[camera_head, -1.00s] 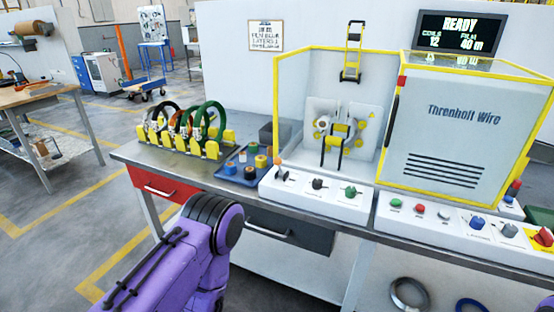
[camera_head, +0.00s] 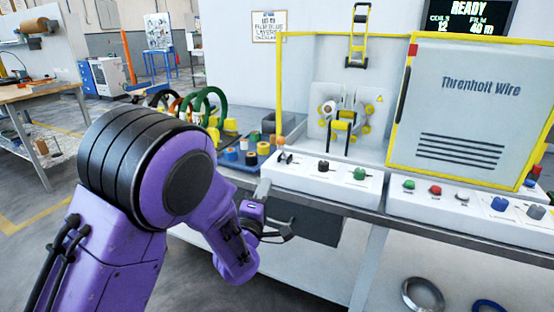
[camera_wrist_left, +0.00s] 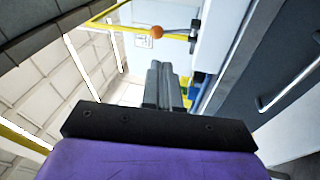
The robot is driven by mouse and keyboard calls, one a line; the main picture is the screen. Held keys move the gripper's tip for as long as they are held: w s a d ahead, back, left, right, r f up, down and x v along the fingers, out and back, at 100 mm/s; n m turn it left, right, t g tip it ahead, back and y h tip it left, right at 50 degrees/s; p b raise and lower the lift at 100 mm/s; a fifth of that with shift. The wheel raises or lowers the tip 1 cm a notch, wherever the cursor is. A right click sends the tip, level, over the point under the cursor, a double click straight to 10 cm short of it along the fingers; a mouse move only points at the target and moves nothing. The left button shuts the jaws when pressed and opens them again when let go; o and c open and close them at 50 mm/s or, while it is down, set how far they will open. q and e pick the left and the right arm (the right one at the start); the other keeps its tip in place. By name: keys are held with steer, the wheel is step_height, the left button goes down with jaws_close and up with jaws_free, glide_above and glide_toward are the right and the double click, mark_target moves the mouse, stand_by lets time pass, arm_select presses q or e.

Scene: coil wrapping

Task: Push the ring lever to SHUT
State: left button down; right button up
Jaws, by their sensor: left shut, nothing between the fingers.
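The ring lever, a thin rod with an orange ball (camera_head: 281,141), stands at the left end of the left white control box (camera_head: 325,186). Its ball also shows near the top of the left wrist view (camera_wrist_left: 156,32). The lever's markings are too small to read. My left gripper (camera_head: 263,187) is at the bench's front edge, below and slightly left of the lever. In the left wrist view its grey fingers (camera_wrist_left: 164,84) are together and empty, pointing toward the ball with a gap between. My right gripper is not in view.
The box also carries a black knob (camera_head: 323,166) and a green knob (camera_head: 359,174). A yellow-framed machine (camera_head: 460,110) stands behind. My left arm partly hides the coil rack. A tray of small spools (camera_head: 240,160) lies left of the box. A drawer is below.

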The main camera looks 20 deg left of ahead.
mark_target(279, 143)
arm_select(q)
steer(key=shift+a+r+n, duration=0.1)
steer(key=shift+r+n, duration=0.15)
steer(key=shift+n, duration=0.75)
steer(key=p+x, duration=0.2)
steer(key=x, duration=1.2)
steer(key=shift+s+a, duration=0.1)
steer(key=shift+r, duration=0.1)
